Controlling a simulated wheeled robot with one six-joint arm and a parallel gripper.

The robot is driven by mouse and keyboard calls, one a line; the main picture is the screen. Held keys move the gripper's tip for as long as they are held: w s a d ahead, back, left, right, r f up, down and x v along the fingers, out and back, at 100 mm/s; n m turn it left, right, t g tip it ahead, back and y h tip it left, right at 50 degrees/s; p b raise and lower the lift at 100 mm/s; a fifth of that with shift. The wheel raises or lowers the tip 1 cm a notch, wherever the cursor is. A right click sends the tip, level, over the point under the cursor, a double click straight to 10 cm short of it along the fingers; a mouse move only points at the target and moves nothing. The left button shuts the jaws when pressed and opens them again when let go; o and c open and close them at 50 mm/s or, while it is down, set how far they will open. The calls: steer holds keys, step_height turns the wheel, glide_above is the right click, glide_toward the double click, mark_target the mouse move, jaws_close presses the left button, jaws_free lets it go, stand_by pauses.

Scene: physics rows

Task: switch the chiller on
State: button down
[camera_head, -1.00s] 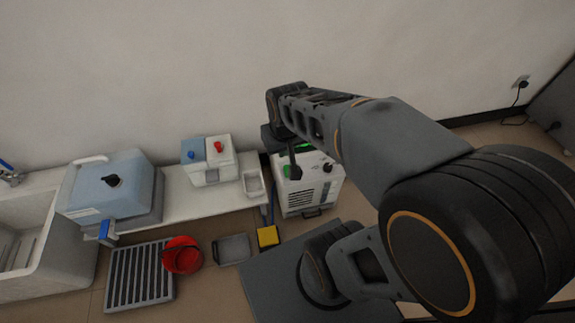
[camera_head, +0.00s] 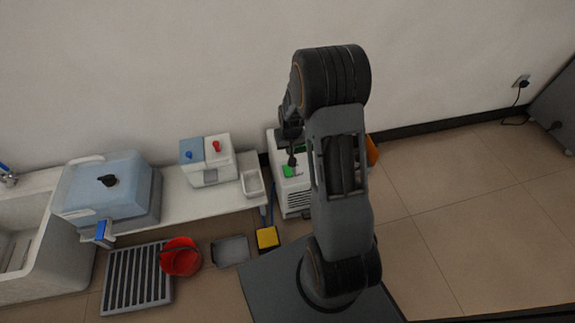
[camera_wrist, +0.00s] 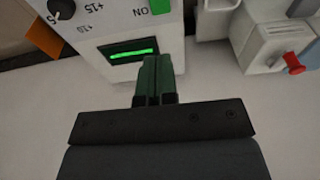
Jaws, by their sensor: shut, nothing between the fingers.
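The chiller (camera_head: 296,202) is a white box on the floor by the wall, partly hidden behind my arm. Its green switch (camera_head: 289,171) also shows in the wrist view (camera_wrist: 160,6), cut by the top edge, beside an upside-down "ON" label. The display (camera_wrist: 128,52) shows a bright green bar. My gripper (camera_head: 291,160) is shut and empty, over the chiller's top. In the wrist view its fingertips (camera_wrist: 160,60) overlap the display's lower right edge; I cannot tell whether they touch anything.
A low white bench (camera_head: 180,202) left of the chiller carries a blue-grey box (camera_head: 100,190) and a white box (camera_head: 222,160) with a red knob (camera_head: 216,146). A red bucket (camera_head: 181,262), a grey tray (camera_head: 231,251) and a yellow broom head (camera_head: 267,238) are on the floor.

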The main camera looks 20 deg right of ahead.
mark_target(287, 167)
steer(key=f+b, duration=0.2)
steer(key=f, duration=0.2)
steer(key=w+f+b, duration=0.1)
steer(key=f+b, duration=0.1)
steer(key=f, duration=0.3)
steer(key=w+f+b, duration=0.1)
steer(key=f+b, duration=0.1)
steer(key=f, duration=0.2)
steer(key=shift+w+d+f, duration=0.15)
steer(key=shift+d+f, duration=0.1)
steer(key=shift+f, duration=0.15)
